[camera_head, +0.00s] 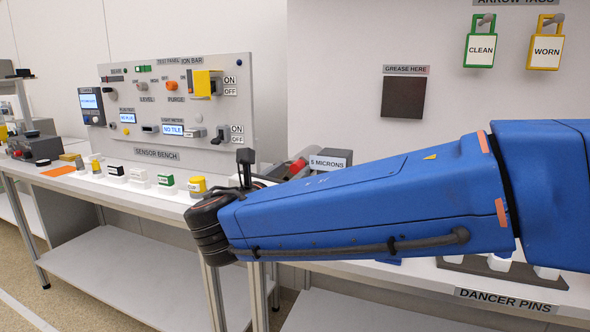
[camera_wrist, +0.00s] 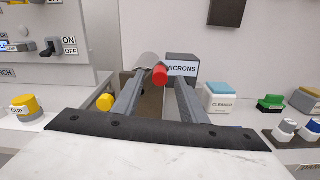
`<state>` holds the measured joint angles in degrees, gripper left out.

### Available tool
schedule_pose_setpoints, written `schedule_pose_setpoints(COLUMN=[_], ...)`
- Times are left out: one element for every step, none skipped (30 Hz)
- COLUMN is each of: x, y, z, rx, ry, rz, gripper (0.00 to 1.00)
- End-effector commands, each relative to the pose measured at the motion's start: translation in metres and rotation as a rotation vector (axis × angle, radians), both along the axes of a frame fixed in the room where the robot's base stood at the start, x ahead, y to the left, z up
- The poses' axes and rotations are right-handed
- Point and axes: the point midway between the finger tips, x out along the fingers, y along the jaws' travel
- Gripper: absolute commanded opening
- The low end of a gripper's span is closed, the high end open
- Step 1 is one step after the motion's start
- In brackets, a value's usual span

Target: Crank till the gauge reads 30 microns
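The gauge is a dark grey box (camera_head: 336,153) whose white face (camera_head: 329,163) reads "5 MICRONS" in the head view. In the wrist view one finger covers part of this face (camera_wrist: 183,69), and only "MICRONS" shows. The red crank knob (camera_wrist: 160,74) stands in front of a light grey round part (camera_wrist: 149,59), left of the gauge. The knob also shows in the head view (camera_head: 298,167). My gripper (camera_wrist: 160,79) is open, its two fingers pointing toward the knob. The knob appears between the fingertips; I cannot tell whether they touch it.
A yellow round piece (camera_wrist: 105,102) lies left of the fingers. A blue-topped cleaner block (camera_wrist: 220,98) and a green piece (camera_wrist: 270,102) are to the right. The sensor bench panel (camera_head: 140,140) stands at the left. A dark grease pad (camera_head: 403,97) is on the wall.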

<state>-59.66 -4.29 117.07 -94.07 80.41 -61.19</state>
Motion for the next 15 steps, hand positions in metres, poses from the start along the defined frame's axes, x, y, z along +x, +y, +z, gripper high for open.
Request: schedule_pose_setpoints(x=[0.007,0.010,0.014,0.017,0.019,0.022,0.024,0.025,0.027,0.028,0.029,0.030,0.030,0.030,0.030], y=[-0.004,-0.005,-0.006,-0.007,-0.008,-0.009,-0.009,-0.009,-0.010,-0.010,-0.011,-0.011,-0.011,-0.011,-0.011], z=[0.000,0.000,0.000,0.000,0.000,0.000,0.000,0.000,0.000,0.000,0.000,0.000,0.000,0.000,0.000], rx=[0.000,0.000,0.000,-0.001,-0.001,-0.001,-0.001,-0.001,-0.001,-0.001,-0.001,-0.001,-0.001,-0.001,-0.001], ry=[0.000,0.000,0.000,0.001,0.001,0.000,0.000,0.000,0.000,0.000,0.000,0.000,0.000,0.000,0.000], rz=[-0.004,-0.004,-0.003,-0.003,-0.003,-0.003,-0.002,-0.002,-0.001,-0.001,-0.001,-0.001,-0.001,-0.001,0.000], gripper=[0.39,0.39,0.39,0.39,0.39,0.39,0.39,0.39,0.39,0.39,0.39,0.39,0.39,0.39,0.39])
